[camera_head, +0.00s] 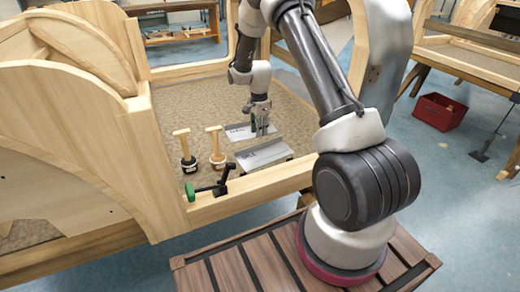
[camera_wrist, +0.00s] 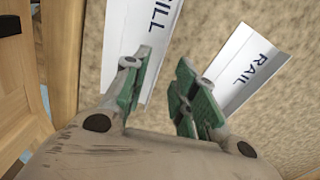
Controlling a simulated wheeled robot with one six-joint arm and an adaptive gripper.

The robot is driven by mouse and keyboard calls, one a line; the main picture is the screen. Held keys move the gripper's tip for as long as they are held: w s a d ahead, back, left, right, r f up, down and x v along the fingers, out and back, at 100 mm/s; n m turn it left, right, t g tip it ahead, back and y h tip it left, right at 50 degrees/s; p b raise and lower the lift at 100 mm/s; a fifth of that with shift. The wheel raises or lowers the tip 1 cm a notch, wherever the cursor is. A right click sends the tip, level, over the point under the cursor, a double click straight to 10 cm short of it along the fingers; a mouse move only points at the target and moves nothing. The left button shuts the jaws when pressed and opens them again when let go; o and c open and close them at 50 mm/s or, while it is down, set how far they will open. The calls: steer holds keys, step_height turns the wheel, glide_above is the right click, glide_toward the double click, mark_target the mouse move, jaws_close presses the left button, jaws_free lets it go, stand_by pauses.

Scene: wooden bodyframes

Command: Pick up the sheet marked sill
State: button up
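The sheet marked sill (camera_wrist: 130,40) is a pale angled metal strip at the upper left of the wrist view. In the head view it appears to be the nearer of two sheets (camera_head: 255,156) on the bench floor. A similar sheet marked rail (camera_wrist: 245,65) lies to its right in the wrist view; it appears to be the farther one (camera_head: 238,133) in the head view. My gripper (camera_wrist: 165,85) is open and empty, with green pads apart. Its left finger overlaps the sill sheet's edge in the wrist view; contact cannot be told. My gripper (camera_head: 261,130) is over the sheets.
Two wooden-handled tools (camera_head: 184,148) (camera_head: 216,145) stand left of the sheets. A black clamp with a green knob (camera_head: 212,188) sits by the near wooden rail (camera_head: 250,184). Curved wooden panels (camera_head: 75,110) rise at left. A red bin (camera_head: 438,112) is on the floor at right.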

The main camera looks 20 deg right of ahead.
mark_target(263, 151)
steer(key=f, duration=0.8)
steer(key=shift+w+d+f, duration=0.2)
steer(key=shift+w, duration=0.15)
jaws_close()
